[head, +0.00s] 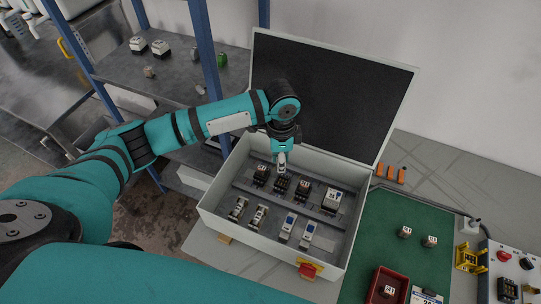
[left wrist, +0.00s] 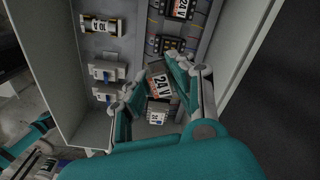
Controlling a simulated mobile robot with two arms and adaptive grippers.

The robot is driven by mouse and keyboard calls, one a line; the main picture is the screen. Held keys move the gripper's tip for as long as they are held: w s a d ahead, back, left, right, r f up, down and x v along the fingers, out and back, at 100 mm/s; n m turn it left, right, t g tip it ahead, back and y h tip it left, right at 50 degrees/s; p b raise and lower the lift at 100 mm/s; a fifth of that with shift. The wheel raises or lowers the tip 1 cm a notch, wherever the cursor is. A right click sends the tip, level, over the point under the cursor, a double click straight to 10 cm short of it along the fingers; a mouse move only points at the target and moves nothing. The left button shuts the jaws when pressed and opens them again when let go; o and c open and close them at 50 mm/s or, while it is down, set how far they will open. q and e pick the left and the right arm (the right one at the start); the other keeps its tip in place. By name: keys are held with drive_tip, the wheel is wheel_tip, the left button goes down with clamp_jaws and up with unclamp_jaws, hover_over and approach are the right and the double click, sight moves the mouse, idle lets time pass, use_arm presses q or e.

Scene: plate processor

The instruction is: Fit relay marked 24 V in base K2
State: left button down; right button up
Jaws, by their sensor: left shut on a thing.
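My left gripper (head: 281,162) is over the back row of the open grey enclosure (head: 222,205). In the left wrist view its fingers (left wrist: 160,88) are shut on a relay with a white and orange label reading 24 V (left wrist: 160,84). In the head view the gripper largely hides this relay. Black bases (head: 281,184) stand in the back row below and beside the gripper; I cannot read which is K2, nor tell whether the held relay touches a base. Another 24 V-labelled unit (left wrist: 180,8) is at the top of the left wrist view. My right gripper is not in view.
A front row holds fuse-like holders (head: 238,208) and white-blue modules (head: 287,226). The raised lid (head: 335,95) stands behind. Two small relays (head: 405,232) are on the green mat (head: 410,205); a red tray (head: 373,293) holds another. A red-yellow switch (head: 308,270) is on the front wall.

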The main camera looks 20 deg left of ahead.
use_arm(q)
drive_tip(key=m+p, duration=0.1)
drive_tip(key=w+m, duration=0.1)
drive_tip(key=m, duration=0.1)
drive_tip(key=shift+w+d+f+p, duration=0.15)
drive_tip(key=shift+f+p, duration=0.2)
drive_tip(key=shift+f, duration=0.05)
drive_tip(key=f+b, duration=0.1)
drive_tip(key=f, duration=0.1)
drive_tip(key=f+m+b, duration=0.1)
drive_tip(key=f, duration=0.1)
drive_tip(key=f+m+b, duration=0.1)
drive_tip(key=f+b, duration=0.1)
drive_tip(key=shift+w, duration=0.3)
drive_tip(key=shift+f+b, duration=0.75)
drive_tip(key=shift+b, duration=0.25)
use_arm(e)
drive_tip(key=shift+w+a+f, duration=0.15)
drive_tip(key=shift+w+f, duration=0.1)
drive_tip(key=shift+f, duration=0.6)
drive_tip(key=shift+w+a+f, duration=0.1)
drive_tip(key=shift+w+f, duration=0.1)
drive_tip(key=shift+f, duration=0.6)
use_arm(q)
drive_tip(key=shift+r+p, duration=0.1)
drive_tip(key=shift+p, duration=0.3)
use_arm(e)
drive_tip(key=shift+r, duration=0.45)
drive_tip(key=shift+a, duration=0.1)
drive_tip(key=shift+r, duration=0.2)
